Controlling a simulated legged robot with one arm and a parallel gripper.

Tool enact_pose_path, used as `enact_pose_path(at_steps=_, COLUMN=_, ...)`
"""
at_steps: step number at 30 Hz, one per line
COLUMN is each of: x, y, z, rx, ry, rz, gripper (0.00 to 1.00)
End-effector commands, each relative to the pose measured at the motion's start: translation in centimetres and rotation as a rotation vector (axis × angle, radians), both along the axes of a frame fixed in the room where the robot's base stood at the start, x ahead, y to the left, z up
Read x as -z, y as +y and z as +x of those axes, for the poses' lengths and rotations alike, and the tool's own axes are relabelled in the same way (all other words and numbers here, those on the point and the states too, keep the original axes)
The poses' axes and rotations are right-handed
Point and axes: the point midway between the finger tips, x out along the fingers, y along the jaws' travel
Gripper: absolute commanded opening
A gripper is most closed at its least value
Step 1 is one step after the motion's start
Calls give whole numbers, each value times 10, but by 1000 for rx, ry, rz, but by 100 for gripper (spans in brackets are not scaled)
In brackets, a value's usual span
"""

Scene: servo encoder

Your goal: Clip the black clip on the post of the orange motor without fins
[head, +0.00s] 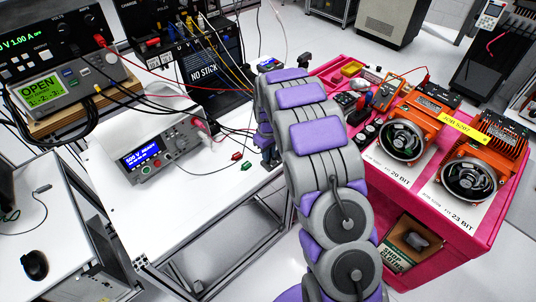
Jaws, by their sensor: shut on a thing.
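Two orange motors stand on the pink cart at the right, the left motor (408,130) by a "20 BIT" label and the right motor (475,165) by a "23 BIT" label. The right one shows ribbed, fin-like sides; the left one looks plainer. A red lead runs to the left motor's area. My gripper (269,157) points down at the white table's right edge, partly hidden by my arm. It is shut, and the black clip in it is too small and dark to make out. The posts are too small to tell.
A red clip (237,156) and a green clip (246,167) lie on the white table (210,200), left of my gripper. A meter (160,150) with leads stands there. Small tools and a multimeter (388,93) crowd the pink cart (470,240). A floor gap separates table and cart.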

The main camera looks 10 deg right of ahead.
Motion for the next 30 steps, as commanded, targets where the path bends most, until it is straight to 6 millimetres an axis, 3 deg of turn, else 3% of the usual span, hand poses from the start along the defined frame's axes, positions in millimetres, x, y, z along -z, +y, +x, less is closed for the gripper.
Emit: enact_pose_path(at_steps=30, x=-45, y=0, z=0, rx=0, ry=-1, rz=1, gripper=0)
